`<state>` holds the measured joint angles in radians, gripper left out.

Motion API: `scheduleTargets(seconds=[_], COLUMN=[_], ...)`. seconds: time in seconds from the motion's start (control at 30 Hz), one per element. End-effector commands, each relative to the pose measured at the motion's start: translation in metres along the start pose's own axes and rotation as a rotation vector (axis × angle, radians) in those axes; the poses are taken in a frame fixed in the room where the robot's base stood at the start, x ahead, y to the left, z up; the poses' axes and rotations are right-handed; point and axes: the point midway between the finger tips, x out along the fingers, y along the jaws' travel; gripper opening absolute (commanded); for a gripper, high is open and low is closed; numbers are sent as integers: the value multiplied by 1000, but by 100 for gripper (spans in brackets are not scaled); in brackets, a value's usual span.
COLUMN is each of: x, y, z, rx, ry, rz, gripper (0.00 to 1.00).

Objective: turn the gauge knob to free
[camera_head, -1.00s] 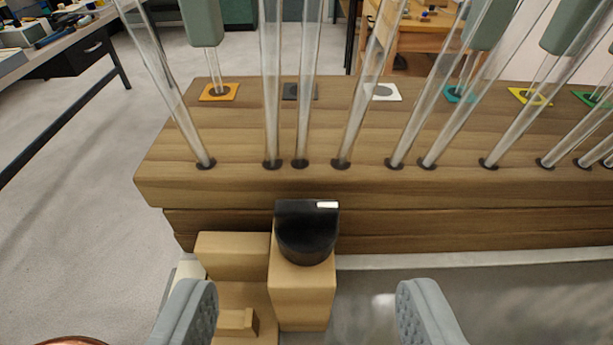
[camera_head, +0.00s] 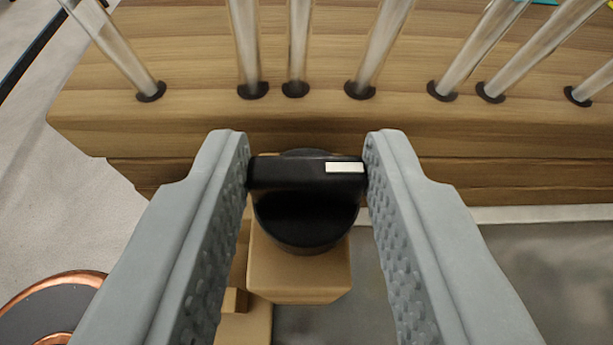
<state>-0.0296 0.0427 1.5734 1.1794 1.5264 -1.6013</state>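The gauge knob (camera_head: 305,215) is a black round knob with a raised bar across its top. The bar lies crosswise in the picture, and a white mark (camera_head: 345,167) is on its right end. The knob sits on a light wooden block (camera_head: 300,280) in front of the rod rack. My gripper (camera_head: 308,165) is shut on the knob, with its two grey fingers at the left and right ends of the bar. The fingers' textured inner faces show. The exact contact at the bar's ends is hard to see.
A wooden rack (camera_head: 200,125) stands just beyond the knob, with several upright glass rods (camera_head: 297,40) in dark-rimmed holes, close past my fingertips. A dark copper-rimmed disc (camera_head: 55,305) is at lower left. A grey surface (camera_head: 530,260) is clear at right.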

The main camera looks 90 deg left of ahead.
Motion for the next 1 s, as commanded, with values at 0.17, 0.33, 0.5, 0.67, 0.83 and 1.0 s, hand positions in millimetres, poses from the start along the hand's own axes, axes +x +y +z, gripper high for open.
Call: scheduleTargets(seconds=[0.17, 0.33, 0.5, 0.67, 0.83, 1.0], x=[0, 0, 0, 0, 1, 2], y=[0, 0, -2, -5, -8, -11], z=[0, 0, 0, -1, -1, -2], rx=[0, 7, 28, 69, 127, 187], ry=[0, 0, 0, 0, 0, 1], rz=[1, 16, 73, 171, 311, 461], gripper=[10, 10, 10, 10, 10, 10])
